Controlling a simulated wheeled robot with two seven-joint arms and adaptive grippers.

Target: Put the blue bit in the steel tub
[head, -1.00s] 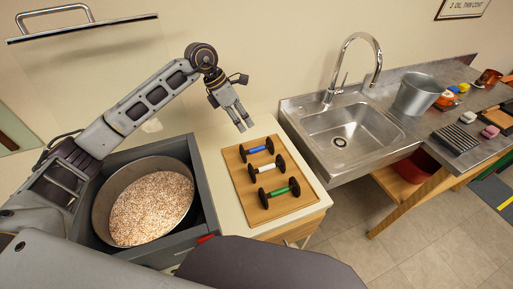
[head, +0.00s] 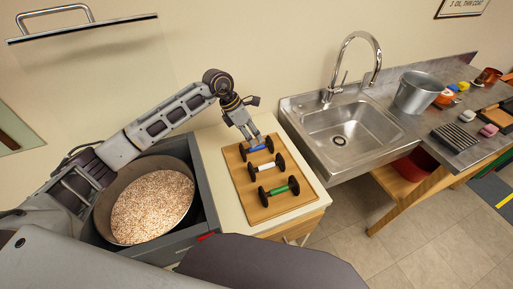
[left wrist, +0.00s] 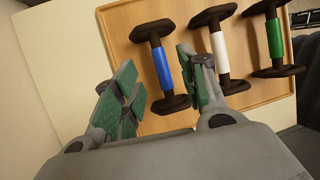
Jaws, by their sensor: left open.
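The blue bit (head: 257,148), a dark dumbbell-shaped piece with a blue middle, lies at the far end of a wooden tray (head: 272,208). It also shows in the left wrist view (left wrist: 162,68). My left gripper (head: 253,138) is open just above and behind the blue bit. In the left wrist view the left gripper's fingers (left wrist: 158,85) stand apart, with the blue bit between them in the picture; I cannot tell whether they touch it. The steel tub (head: 415,94) is a grey metal bucket on the steel counter right of the sink. My right gripper is not in view.
A white bit (head: 266,167) and a green bit (head: 279,190) lie nearer on the tray. A sink (head: 345,130) with a tall faucet (head: 362,62) stands between tray and tub. A pan of grain (head: 150,205) sits in a drawer at left. Small items crowd the counter beyond the tub.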

